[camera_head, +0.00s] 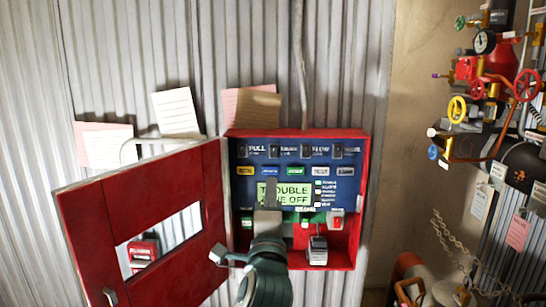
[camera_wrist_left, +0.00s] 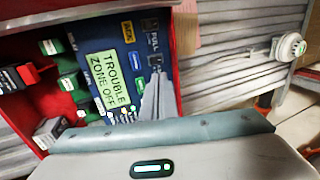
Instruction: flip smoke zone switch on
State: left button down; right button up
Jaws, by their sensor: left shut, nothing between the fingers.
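The alarm panel's blue face (camera_head: 350,190) has a row of small dark toggle switches along its top. The first label reads PULL. The second switch (camera_head: 273,151), just right of that label, has a label too blurred to read, so I cannot confirm which one is the smoke zone switch. That second switch also shows in the left wrist view (camera_wrist_left: 155,62). My left gripper (camera_head: 270,183) is shut and empty in front of the display, its tips just below the second switch. Whether they touch it is unclear. The gripper's fingers also show in the left wrist view (camera_wrist_left: 153,92). My right gripper is out of view.
The display (camera_head: 298,190) reads TROUBLE ZONE OFF. The red door (camera_head: 190,259) hangs open to the left. Coloured buttons and a grey key-like block (camera_head: 317,252) sit lower in the box. Valves and gauges (camera_head: 480,90) stand at right. Paper notes (camera_head: 177,111) hang above the door.

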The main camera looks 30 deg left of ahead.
pick_arm(q)
jog(key=p, duration=0.4)
send_near(273, 149)
jog(key=x, duration=0.5)
jog(key=shift+d+r, duration=0.1)
jog(key=shift+w+a+r, duration=0.1)
jog(key=shift+w+a, duration=0.3)
jog(key=shift+w, duration=0.25)
